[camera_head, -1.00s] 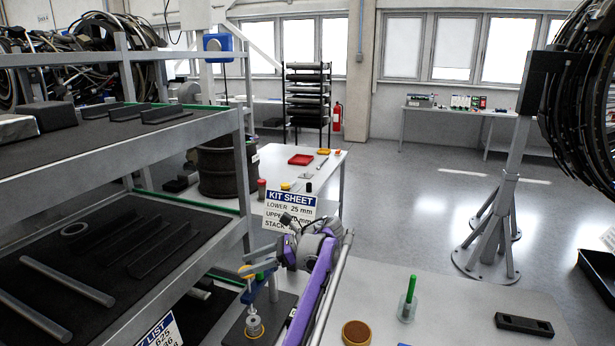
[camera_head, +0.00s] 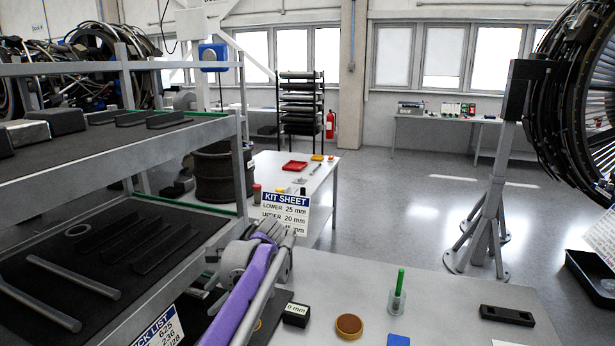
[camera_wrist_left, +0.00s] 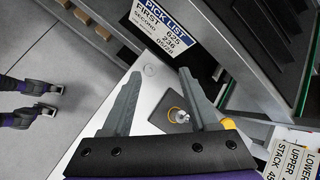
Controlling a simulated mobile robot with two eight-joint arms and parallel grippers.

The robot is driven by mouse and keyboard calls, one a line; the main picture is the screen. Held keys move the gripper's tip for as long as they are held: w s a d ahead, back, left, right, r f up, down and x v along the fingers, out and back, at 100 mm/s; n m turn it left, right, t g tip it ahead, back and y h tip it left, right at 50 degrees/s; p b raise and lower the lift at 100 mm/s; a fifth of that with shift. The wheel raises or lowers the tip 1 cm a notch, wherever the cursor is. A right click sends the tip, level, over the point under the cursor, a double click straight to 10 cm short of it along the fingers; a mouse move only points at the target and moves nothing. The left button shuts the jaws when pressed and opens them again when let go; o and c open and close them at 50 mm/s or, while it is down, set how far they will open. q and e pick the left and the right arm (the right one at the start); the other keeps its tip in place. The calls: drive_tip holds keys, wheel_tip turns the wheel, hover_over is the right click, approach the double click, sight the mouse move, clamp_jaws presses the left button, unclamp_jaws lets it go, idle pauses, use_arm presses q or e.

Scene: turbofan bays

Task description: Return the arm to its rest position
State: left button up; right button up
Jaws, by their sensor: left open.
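My left arm, purple and grey, comes in from the bottom of the head view and bends at the wrist near the shelf rack's corner. My left gripper (camera_head: 211,292) is beyond the wrist, partly hidden by my arm. In the left wrist view the left gripper (camera_wrist_left: 160,82) has its two grey fingers wide apart with nothing held between them. A small metal post fitting (camera_wrist_left: 178,115) shows on a dark base below, near the right finger. It appears apart from the fingers. My right gripper is not clearly seen.
The shelf rack (camera_head: 172,143) stands close on the left. A kit sheet sign (camera_head: 285,213) stands behind the wrist. The near table holds a black labelled block (camera_head: 296,314), a brown round piece (camera_head: 349,326), a green-topped post (camera_head: 398,295) and a black tray (camera_head: 507,315). Floor beyond is open.

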use_arm(q)
drive_tip(key=s+d+f+n+t+h, duration=0.1)
drive_tip(key=s+f+n+h, duration=0.3)
drive_tip(key=s, duration=0.9)
drive_tip(key=s+d+f+n+t+h, duration=0.2)
drive_tip(key=s+f+n+t+h, duration=0.2)
drive_tip(key=s+f+n, duration=0.4)
drive_tip(key=s+f, duration=0.3)
drive_tip(key=s, duration=0.3)
drive_tip(key=shift+d+f, duration=0.25)
